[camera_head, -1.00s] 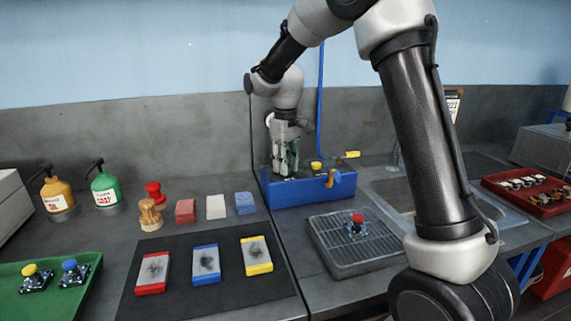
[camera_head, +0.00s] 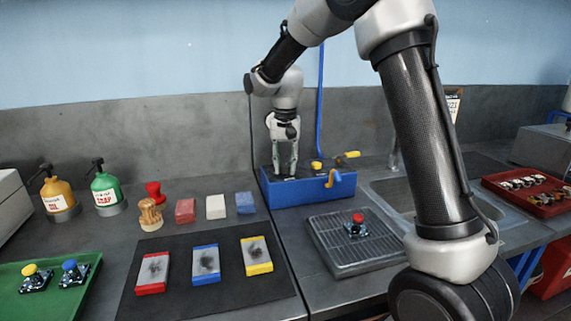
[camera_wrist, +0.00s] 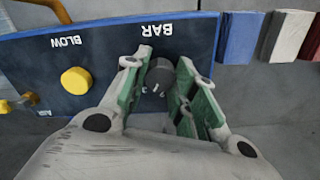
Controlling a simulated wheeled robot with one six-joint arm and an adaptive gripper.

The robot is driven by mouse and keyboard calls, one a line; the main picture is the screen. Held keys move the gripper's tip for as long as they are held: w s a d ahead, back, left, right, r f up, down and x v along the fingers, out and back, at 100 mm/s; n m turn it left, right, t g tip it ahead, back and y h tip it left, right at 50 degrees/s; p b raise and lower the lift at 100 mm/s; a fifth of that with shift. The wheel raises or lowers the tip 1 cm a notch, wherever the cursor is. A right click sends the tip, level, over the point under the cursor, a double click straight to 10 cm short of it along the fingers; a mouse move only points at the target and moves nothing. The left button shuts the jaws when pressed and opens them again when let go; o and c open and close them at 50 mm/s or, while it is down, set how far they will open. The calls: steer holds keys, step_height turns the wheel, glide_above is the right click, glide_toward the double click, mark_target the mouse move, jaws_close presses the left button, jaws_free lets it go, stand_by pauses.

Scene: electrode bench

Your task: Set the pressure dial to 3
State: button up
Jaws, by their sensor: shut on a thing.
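The pressure dial (camera_wrist: 160,76) is a dark grey round knob under the word BAR on the top of the blue box (camera_head: 312,190). My gripper (camera_wrist: 160,88) points down over the box and is shut on the dial, with its green-lined fingers on either side of it. In the head view my gripper (camera_head: 285,170) hides the dial. Some white marks show beside the knob in the wrist view, but I cannot read its setting.
Coloured blocks (camera_head: 216,206) lie left of the box. A grated tray (camera_head: 330,258) with a red-topped part (camera_head: 356,226) stands in front. A sink (camera_head: 385,190) is to the right.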

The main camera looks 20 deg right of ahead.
mark_target(286, 165)
steer(key=shift+m, duration=0.8)
steer(key=o, duration=1.1)
steer(key=shift+c, duration=0.2)
step_height(286, 165, up, 12)
